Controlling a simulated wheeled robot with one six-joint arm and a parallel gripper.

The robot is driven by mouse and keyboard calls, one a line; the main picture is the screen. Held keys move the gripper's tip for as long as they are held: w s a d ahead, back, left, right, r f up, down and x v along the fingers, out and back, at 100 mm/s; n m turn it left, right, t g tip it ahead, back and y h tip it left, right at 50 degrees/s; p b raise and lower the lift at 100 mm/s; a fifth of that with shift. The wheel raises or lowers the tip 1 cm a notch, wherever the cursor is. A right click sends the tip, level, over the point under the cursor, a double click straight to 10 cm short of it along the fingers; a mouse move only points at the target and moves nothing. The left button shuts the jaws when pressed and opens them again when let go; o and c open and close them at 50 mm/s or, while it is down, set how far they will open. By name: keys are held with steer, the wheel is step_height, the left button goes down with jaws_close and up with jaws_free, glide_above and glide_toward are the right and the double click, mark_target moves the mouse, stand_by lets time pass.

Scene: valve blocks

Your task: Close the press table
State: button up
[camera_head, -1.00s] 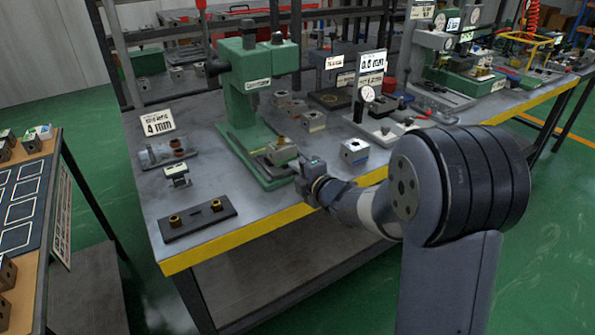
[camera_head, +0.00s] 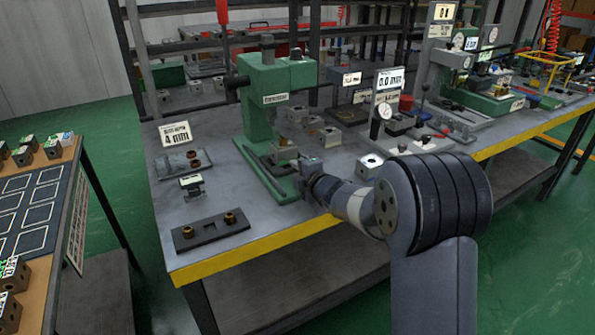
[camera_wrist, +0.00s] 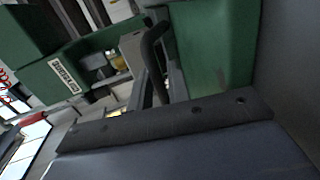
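The green press (camera_head: 275,100) stands on the grey workbench, with its upright column at the back and a low base in front. Its table (camera_head: 282,157) is on the base and carries a small metal block with a brass-coloured part. My gripper (camera_head: 307,170) is at the right front of the press base, close beside the table; I cannot tell whether it touches. The wrist view shows the green press body (camera_wrist: 110,55) close up and a dark curved handle (camera_wrist: 152,60). My fingertips are not clear, so open or shut cannot be told.
A dark plate with two brass fittings (camera_head: 210,232) lies at the bench's front left. A valve block (camera_head: 369,164) sits right of my gripper. A gauge stand (camera_head: 385,115) is behind it. The yellow bench edge (camera_head: 255,252) runs along the front.

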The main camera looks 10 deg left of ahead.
steer(key=shift+o, duration=0.6)
steer(key=v, duration=1)
steer(key=shift+s+d+r, duration=0.15)
steer(key=shift+s+d, duration=0.05)
steer(key=shift+s, duration=0.15)
steer(key=shift+c, duration=0.2)
